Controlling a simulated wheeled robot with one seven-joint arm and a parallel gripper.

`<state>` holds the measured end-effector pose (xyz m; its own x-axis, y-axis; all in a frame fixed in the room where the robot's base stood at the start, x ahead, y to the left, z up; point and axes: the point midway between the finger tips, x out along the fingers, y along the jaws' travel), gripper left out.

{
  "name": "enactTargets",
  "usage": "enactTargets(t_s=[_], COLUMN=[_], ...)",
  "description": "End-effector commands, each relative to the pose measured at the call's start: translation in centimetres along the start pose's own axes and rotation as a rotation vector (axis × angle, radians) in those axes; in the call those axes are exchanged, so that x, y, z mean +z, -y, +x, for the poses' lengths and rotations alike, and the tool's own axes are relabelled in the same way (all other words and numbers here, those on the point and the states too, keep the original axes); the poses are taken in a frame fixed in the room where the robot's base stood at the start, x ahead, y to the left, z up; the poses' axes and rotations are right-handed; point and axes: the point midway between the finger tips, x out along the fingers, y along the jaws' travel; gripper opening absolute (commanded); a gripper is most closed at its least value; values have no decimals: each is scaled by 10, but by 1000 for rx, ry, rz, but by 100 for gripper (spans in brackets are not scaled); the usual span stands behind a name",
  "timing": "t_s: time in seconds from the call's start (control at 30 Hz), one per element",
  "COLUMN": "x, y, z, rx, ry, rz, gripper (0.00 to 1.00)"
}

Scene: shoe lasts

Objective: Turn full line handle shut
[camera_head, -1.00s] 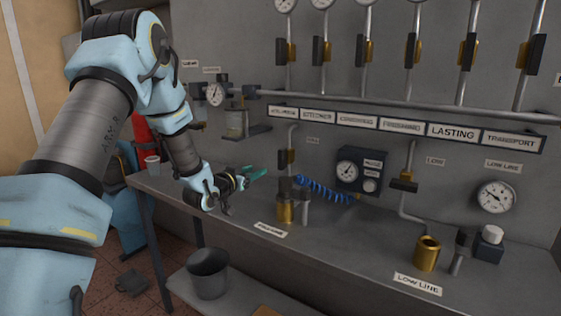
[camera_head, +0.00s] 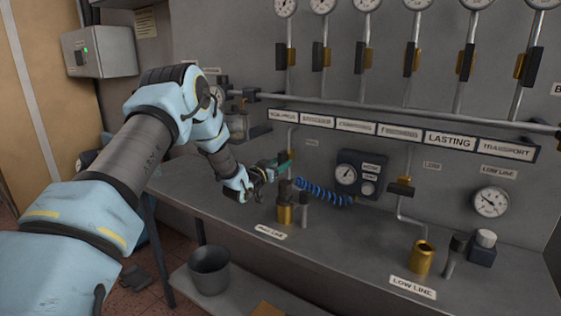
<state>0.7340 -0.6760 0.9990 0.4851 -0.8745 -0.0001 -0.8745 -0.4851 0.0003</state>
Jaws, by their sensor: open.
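The full line valve (camera_head: 293,141) is on a short vertical pipe below the label strip, above the bench plate that seems to read FULL LINE (camera_head: 271,232). In the earlier frame its dark handle stands upright, along the pipe. Now my gripper (camera_head: 284,159) covers most of the handle. The teal fingers are open and at or just in front of the handle. I cannot tell whether they touch it or lie around it. The low line handle (camera_head: 401,187) to the right lies crosswise on its pipe.
A brass low line fitting (camera_head: 421,257) stands at right. A long horizontal pipe (camera_head: 350,107) crosses above. The front of the bench (camera_head: 350,250) is clear.

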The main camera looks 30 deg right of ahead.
Motion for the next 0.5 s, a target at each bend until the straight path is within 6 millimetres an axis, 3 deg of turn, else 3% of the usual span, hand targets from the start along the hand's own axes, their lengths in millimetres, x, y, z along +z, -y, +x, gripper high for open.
enactTargets(t_s=[0.27,0.5], x=[0,0], y=[0,0], z=[1,1], rx=[0,0], ry=[0,0], rz=[0,0], gripper=[51,24])
